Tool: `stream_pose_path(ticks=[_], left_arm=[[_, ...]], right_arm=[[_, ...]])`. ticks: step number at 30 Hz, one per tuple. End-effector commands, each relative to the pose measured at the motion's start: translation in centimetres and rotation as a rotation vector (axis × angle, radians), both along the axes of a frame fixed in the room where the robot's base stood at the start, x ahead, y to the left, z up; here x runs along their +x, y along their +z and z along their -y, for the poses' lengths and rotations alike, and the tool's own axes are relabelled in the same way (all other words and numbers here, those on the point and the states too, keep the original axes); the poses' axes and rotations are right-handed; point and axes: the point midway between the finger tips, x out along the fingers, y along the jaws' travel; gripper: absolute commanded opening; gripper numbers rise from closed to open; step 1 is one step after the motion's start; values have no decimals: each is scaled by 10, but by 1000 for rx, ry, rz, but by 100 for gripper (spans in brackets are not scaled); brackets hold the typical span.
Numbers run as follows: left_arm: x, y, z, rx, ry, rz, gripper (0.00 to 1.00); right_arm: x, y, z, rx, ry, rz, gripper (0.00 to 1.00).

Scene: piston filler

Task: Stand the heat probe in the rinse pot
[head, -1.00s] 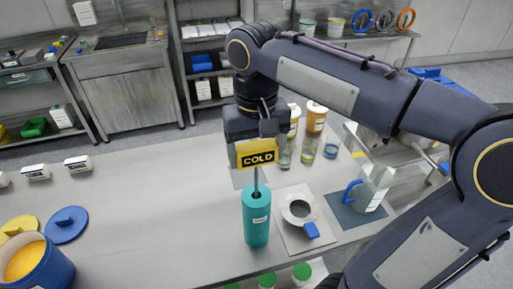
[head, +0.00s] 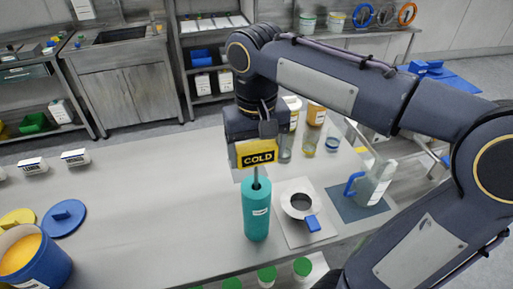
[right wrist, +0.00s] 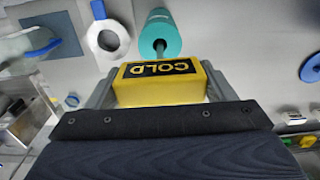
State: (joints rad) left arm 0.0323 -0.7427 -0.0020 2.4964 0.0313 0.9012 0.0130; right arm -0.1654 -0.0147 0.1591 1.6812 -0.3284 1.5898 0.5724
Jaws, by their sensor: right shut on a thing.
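The heat probe is a yellow block (head: 257,154) marked COLD with a thin metal stem pointing down. My right gripper (head: 256,148) is shut on the yellow block. The rinse pot seems to be the tall teal cylinder (head: 257,215) standing on the table, with a dark hole in its top. The stem reaches down to that hole and its tip seems inside; the depth is hidden. The block is still above the pot's rim. In the right wrist view the block (right wrist: 162,85) sits between both fingers, with the stem meeting the teal pot (right wrist: 160,30). My left gripper is not in view.
Several jars stand behind. A blue tub (head: 48,270) is at left; the table's left middle is clear.

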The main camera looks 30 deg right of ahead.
Motion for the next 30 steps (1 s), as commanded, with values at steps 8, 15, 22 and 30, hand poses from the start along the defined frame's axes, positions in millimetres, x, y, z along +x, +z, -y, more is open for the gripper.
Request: stream_pose_path(ticks=[8,15,22,30], left_arm=[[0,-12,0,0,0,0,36],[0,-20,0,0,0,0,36],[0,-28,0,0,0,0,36],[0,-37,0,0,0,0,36]], right_arm=[[0,-16,0,0,-1,0,53],[0,-28,0,1,-1,1,53],[0,-39,0,0,-1,0,53],[0,-53,0,0,-1,1,53]])
